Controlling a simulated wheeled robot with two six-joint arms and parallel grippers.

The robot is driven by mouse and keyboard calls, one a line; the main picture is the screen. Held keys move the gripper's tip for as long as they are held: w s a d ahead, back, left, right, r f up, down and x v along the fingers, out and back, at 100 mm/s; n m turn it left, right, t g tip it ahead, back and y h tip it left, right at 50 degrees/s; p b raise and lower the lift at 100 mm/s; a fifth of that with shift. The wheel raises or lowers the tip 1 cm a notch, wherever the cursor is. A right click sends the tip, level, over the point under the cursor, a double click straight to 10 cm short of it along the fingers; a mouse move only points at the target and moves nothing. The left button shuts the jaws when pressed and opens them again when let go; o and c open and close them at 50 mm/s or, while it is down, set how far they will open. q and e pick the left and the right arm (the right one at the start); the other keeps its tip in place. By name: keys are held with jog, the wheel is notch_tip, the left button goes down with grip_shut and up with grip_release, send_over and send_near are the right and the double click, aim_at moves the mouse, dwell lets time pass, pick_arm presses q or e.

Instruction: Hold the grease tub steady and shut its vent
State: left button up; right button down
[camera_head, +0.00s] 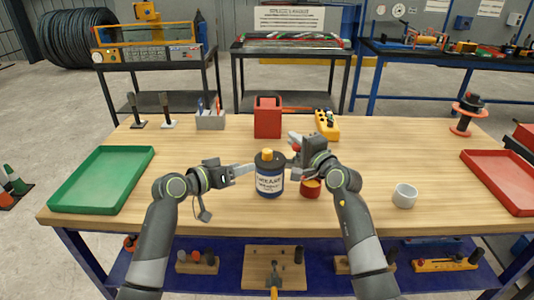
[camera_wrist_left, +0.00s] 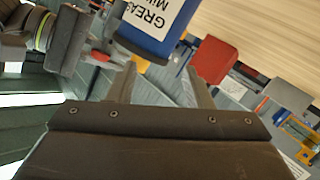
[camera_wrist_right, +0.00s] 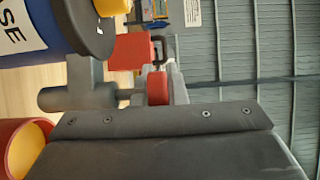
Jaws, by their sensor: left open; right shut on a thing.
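The grease tub (camera_head: 269,184) is a blue can with a white label, a dark lid and a yellow-orange cap (camera_head: 267,154). It stands upright on the wooden table. My left gripper (camera_head: 248,169) is open at the tub's left side; in the left wrist view the tub (camera_wrist_left: 150,30) lies just past its fingertips. My right gripper (camera_head: 294,146) is at the tub's upper right, shut on a red knob (camera_wrist_right: 157,88). A grey pipe-like vent fitting (camera_wrist_right: 75,98) runs between the knob and the tub's side. How far the knob is turned I cannot tell.
A red cup (camera_head: 310,190) with orange inside stands right of the tub, under my right gripper. A white cup (camera_head: 405,195) is farther right. A red box (camera_head: 267,118) and a yellow block (camera_head: 327,124) stand behind. Green (camera_head: 62,194) and red (camera_head: 487,172) trays lie at the sides.

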aim_at(264, 156)
pick_arm(q)
jog(key=s+r+m+t, duration=0.2)
jog(key=s+m+t, duration=0.1)
jog(key=s, duration=0.1)
jog(key=shift+h, duration=0.3)
jog(key=x, duration=1.2)
jog(key=shift+f, duration=0.25)
jog(key=shift+s, duration=0.1)
jog(key=c, duration=1)
jog(key=shift+o, duration=0.2)
